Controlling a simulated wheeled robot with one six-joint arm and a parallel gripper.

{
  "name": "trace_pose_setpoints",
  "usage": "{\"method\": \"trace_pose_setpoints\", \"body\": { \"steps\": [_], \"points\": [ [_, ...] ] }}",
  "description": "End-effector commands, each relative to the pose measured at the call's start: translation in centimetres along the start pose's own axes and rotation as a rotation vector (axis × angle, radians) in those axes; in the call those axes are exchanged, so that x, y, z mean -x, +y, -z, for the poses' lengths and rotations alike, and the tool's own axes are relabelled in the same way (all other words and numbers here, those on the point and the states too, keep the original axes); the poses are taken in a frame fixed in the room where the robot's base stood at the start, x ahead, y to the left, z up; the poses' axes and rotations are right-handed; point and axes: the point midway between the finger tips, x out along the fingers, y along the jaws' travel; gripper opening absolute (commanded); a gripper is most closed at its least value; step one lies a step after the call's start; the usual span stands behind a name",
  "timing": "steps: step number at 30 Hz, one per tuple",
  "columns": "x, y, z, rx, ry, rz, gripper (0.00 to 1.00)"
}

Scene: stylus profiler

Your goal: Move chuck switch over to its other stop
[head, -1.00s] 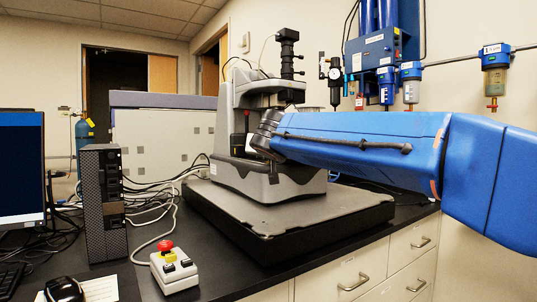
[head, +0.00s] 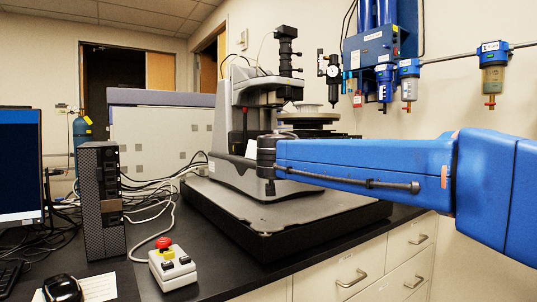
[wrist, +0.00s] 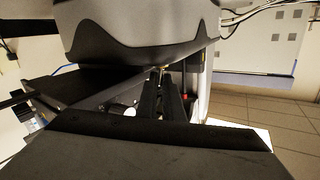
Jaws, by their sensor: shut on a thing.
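The grey stylus profiler (head: 228,158) stands on its dark base slab, and its curved underside fills the top of the wrist view (wrist: 140,30). My gripper (wrist: 162,77) points at the machine's front, below that curved edge. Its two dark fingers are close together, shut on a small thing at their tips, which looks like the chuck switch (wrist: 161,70). The switch is mostly hidden by the fingers, and its position between stops cannot be told. In the head view my blue arm reaches in from the right, and the switch is not visible there.
The round chuck stage (head: 308,119) is to the right of the profiler's column. A control box with a red button (head: 164,243) sits on the bench at front left. A computer tower (head: 102,200) stands farther left. The slab's front right (head: 330,218) is bare.

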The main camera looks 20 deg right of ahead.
Motion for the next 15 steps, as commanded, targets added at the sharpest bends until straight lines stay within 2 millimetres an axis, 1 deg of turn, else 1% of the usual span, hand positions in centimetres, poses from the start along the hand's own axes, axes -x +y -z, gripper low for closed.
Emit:
{"method": "trace_pose_setpoints", "body": {
  "steps": [6,7,15],
  "points": [
    [0.03,-0.02,0.12,0.0,0.001,0.001,0.0],
    [0.03,-0.02,0.12,0.0,0.001,0.0,0.14],
    [0.03,0.0,0.07,0.0,0.001,0.0,0.15]
  ]
}}
